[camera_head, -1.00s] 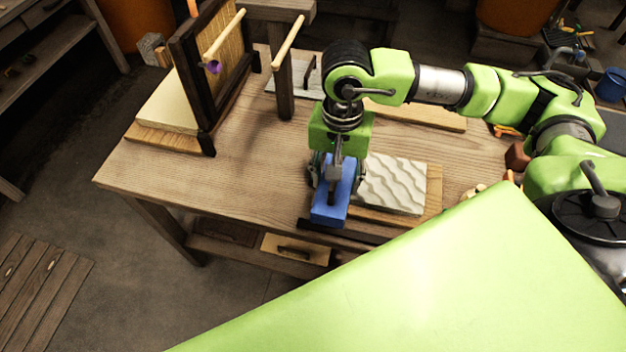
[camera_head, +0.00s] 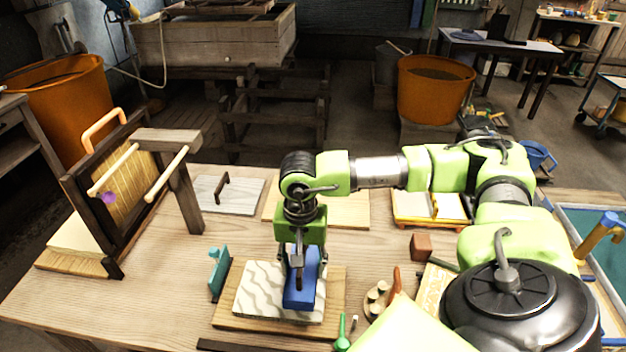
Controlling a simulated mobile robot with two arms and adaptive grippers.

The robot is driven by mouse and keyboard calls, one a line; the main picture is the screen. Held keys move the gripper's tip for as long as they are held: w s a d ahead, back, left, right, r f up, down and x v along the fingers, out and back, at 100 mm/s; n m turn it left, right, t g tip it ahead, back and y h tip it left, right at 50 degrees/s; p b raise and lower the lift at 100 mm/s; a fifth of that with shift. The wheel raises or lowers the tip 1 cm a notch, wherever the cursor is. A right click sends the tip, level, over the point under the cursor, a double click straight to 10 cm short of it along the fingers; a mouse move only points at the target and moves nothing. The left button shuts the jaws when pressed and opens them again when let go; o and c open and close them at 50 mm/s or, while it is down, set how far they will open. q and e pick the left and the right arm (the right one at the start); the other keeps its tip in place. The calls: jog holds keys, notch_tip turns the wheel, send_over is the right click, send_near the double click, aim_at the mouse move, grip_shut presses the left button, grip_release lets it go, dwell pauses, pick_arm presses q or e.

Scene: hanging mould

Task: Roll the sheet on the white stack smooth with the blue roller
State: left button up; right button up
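The white stack (camera_head: 262,293) lies on a wooden board (camera_head: 334,300) near the front middle of the table. Wavy ridges show on the sheet on its top, left of the roller. The blue roller (camera_head: 309,289) is over the right part of the stack; I cannot tell whether it touches the sheet. My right gripper (camera_head: 300,268), on the arm coming in from the right, points down and is shut on the blue roller. The roller and gripper hide part of the sheet. My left gripper is not in view.
A teal tool (camera_head: 218,268) stands left of the stack. A dark frame (camera_head: 92,215) with wooden rods is at the left. A brown block (camera_head: 421,246) and small round pieces (camera_head: 377,297) are at the right.

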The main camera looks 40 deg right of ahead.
jog(key=w+a+f+b, duration=0.1)
jog(key=w+a, duration=0.2)
jog(key=w+a+f, duration=0.1)
jog(key=w+a, duration=0.2)
jog(key=w, duration=0.1)
jog(key=w+a+f+b, duration=0.1)
jog(key=w+a, duration=0.2)
jog(key=shift+w+f+b, duration=0.3)
jog(key=shift+b, duration=0.05)
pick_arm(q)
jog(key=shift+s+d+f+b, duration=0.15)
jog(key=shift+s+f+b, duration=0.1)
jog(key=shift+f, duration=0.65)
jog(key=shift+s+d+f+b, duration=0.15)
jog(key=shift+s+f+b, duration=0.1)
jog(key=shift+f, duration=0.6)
pick_arm(e)
jog(key=shift+f, duration=0.5)
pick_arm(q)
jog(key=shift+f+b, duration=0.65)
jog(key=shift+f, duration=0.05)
pick_arm(e)
jog(key=shift+f, duration=0.65)
